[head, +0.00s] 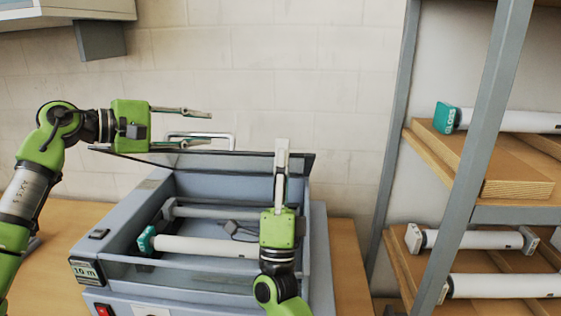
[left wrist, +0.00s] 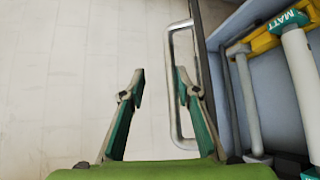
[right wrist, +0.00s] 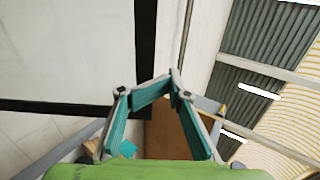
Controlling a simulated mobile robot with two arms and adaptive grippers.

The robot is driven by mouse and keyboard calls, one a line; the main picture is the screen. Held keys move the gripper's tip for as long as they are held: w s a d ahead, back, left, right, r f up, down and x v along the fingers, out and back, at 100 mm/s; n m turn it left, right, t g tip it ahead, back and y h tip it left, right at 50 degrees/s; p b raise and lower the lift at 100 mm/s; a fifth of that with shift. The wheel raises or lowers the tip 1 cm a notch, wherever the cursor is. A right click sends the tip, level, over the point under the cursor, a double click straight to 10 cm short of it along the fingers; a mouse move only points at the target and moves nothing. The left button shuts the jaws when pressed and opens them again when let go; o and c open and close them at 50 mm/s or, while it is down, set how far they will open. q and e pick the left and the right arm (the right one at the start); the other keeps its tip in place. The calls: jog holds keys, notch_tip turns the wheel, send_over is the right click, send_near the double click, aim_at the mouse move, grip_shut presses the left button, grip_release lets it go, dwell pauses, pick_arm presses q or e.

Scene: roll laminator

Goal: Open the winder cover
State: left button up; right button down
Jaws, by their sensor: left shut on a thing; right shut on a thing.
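The winder cover (head: 232,160) is a panel with a dark rim, tilted up along the back of the blue-grey laminator (head: 325,245). Its pale U-shaped handle (head: 233,142) also shows in the left wrist view (left wrist: 186,140). My left gripper (head: 210,127) is at this handle, its fingers spread well apart. One finger overlaps the handle loop, and the outer bar shows between the fingertips in the left wrist view. My right gripper (head: 282,143) points up in front of the cover's right part. Its fingertips meet in the right wrist view (right wrist: 172,78); what they hold cannot be made out.
A white roll with a green end (head: 195,246) lies inside the laminator's open bay. A shelf rack (head: 485,130) with several white rolls stands close on the right. A grey cabinet (head: 60,12) hangs upper left. Bare wall lies behind the laminator.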

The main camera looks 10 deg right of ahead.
pick_arm(q)
jog(key=shift+w+r, duration=0.1)
jog(key=shift+r, duration=0.15)
